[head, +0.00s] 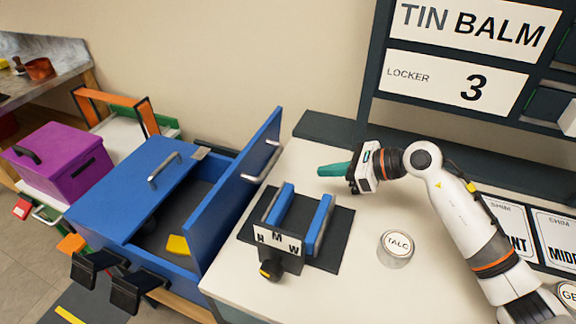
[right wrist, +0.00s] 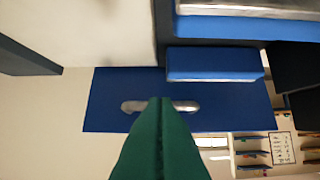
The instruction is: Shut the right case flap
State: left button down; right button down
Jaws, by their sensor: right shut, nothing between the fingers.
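The blue case (head: 165,278) stands at the left centre in the head view. Its left flap (head: 130,195) lies flat over the left part, with a metal handle on top. The right flap (head: 235,190) stands up steeply, open, with a handle on its right face. In the right wrist view the right flap (right wrist: 105,105) shows as a blue panel with its handle behind my fingertips. My right gripper (head: 321,171) is shut and empty, its green fingers pointing left toward the flap, apart from it in the head view. The fingers also fill the lower middle of the wrist view (right wrist: 161,102). My left gripper is not in view.
A dark stand with blue pads (head: 318,225) and an H M W plate sits on the white table (head: 345,285), between case and arm. A TALC tin (head: 396,250) stands right of it. A yellow piece (head: 178,246) lies in the case. A purple box (head: 60,165) is far left.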

jog(key=x, duration=0.3)
jog(key=p+x, duration=0.1)
jog(key=x, duration=0.3)
jog(key=shift+w+a+r, duration=0.1)
jog(key=shift+a+r, duration=0.05)
jog(key=shift+a, duration=0.1)
jog(key=shift+w+a+r+p, duration=0.15)
jog(key=shift+w+a+r, duration=0.1)
jog(key=shift+a, duration=0.25)
jog(key=shift+w+a+r+p, duration=0.15)
jog(key=shift+w+a+r, duration=0.05)
jog(key=shift+a, duration=0.3)
jog(key=shift+w+a, duration=0.2)
jog(key=shift+a, duration=0.25)
jog(key=shift+r, duration=0.1)
